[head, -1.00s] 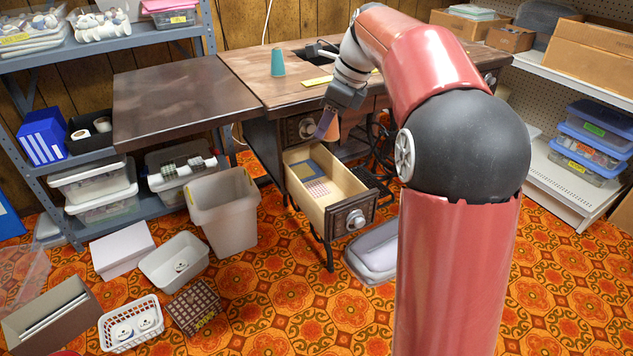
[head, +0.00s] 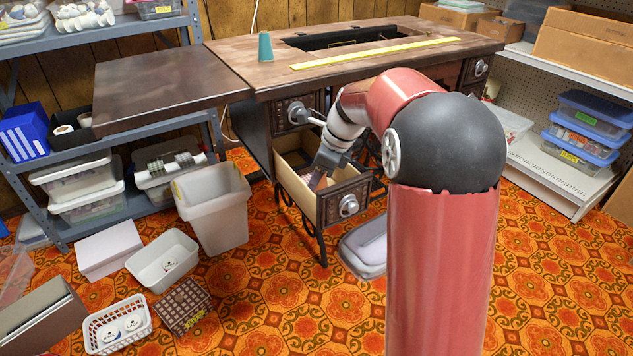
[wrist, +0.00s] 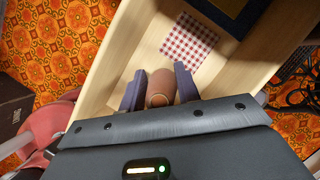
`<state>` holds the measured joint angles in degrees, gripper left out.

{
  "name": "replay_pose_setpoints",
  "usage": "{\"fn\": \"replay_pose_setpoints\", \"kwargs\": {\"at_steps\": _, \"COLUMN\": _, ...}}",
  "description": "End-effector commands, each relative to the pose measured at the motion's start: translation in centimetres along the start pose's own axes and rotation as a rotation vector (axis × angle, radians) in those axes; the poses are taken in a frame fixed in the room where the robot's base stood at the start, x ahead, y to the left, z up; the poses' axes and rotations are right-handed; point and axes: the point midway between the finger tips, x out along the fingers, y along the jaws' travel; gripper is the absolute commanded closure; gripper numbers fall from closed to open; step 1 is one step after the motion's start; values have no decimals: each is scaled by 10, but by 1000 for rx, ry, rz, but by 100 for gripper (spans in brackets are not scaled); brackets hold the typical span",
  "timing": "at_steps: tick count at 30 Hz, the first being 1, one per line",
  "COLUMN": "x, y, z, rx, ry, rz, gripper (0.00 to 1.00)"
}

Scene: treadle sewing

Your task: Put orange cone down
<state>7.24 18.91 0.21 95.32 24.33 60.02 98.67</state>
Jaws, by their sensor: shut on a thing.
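The orange cone (wrist: 162,84) is between the two fingers of my gripper (wrist: 159,88) in the wrist view, and the fingers are shut on it. The cone and gripper are inside the open wooden drawer (wrist: 113,62) of the sewing table. Whether the cone touches the drawer floor cannot be told.
A red checkered cloth (wrist: 190,39) and a dark blue flat item (wrist: 236,12) lie in the drawer. A teal cone (head: 265,46) and a yellow strip (head: 375,53) are on the tabletop (head: 240,62). A grey bin (head: 213,210) stands left of the drawer.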

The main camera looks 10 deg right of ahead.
Motion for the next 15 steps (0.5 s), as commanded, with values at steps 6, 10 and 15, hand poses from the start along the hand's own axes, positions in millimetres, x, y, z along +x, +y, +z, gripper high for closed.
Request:
{"fn": "replay_pose_setpoints", "kwargs": {"at_steps": 6, "x": 9, "y": 0, "z": -4, "rx": 0, "ry": 0, "rz": -1, "gripper": 90}}
{"fn": "replay_pose_setpoints", "kwargs": {"at_steps": 10, "x": 10, "y": 0, "z": -4, "rx": 0, "ry": 0, "rz": -1, "gripper": 90}}
{"fn": "replay_pose_setpoints", "kwargs": {"at_steps": 15, "x": 11, "y": 0, "z": -4, "rx": 0, "ry": 0, "rz": 0, "gripper": 56}}
